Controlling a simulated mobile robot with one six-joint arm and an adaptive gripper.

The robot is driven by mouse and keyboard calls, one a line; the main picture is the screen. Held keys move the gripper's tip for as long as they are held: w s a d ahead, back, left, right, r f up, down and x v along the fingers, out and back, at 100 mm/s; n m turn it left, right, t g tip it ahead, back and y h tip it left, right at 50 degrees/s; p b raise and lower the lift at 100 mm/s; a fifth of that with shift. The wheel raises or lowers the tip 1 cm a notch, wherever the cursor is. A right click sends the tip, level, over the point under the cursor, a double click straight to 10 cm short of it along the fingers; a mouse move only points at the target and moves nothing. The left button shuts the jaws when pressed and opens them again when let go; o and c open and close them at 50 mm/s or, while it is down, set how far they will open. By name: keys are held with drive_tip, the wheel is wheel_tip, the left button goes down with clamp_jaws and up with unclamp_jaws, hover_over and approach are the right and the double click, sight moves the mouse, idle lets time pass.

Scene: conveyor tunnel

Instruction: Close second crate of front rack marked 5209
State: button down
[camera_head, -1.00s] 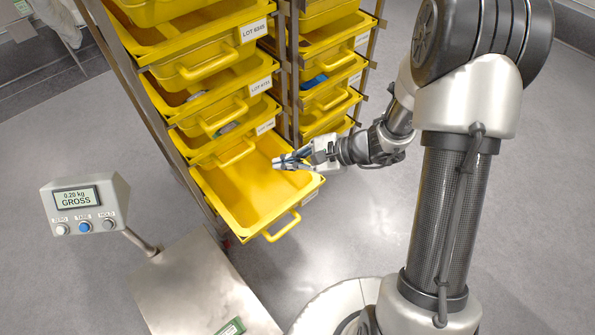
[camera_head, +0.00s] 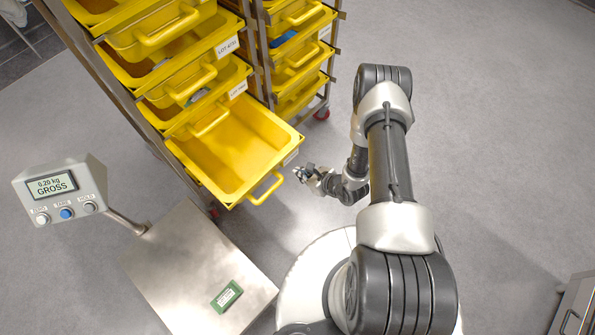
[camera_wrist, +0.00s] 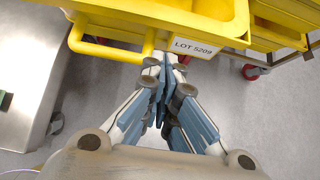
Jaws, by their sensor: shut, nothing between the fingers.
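The yellow crate (camera_head: 228,157) low on the front rack is pulled well out and looks empty inside. In the wrist view its front (camera_wrist: 175,31) carries a handle (camera_wrist: 108,47) and a white label (camera_wrist: 194,48) reading LOT 5209. My gripper (camera_head: 303,172) is just right of the crate's front corner in the head view. In the wrist view my gripper (camera_wrist: 163,65) has its fingers together, with nothing between them, below the label and right of the handle. Whether the fingertips touch the crate I cannot tell.
Several other yellow crates (camera_head: 207,73) sit above it in the front rack. A second rack (camera_head: 297,62) stands behind to the right. A scale with a steel platform (camera_head: 185,262) and a display (camera_head: 54,187) stands at left, bearing a green packet (camera_head: 227,296).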

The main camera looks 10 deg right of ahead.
drive_tip(key=b, duration=0.3)
approach(282, 164)
wheel_tip(282, 164, down, 3)
drive_tip(key=a, duration=0.2)
drive_tip(key=shift+w+a+r+b, duration=0.1)
drive_tip(key=shift+w+a+r, duration=0.1)
drive_tip(key=shift+w+a, duration=0.35)
drive_tip(key=shift+w+a+r+b, duration=0.2)
drive_tip(key=shift+w+a, duration=0.1)
drive_tip(key=shift+w, duration=0.4)
drive_tip(key=shift+w+a+r+b, duration=0.1)
drive_tip(key=shift+w+a+r, duration=0.15)
drive_tip(key=shift+w+a, duration=0.3)
drive_tip(key=shift+d, duration=0.1)
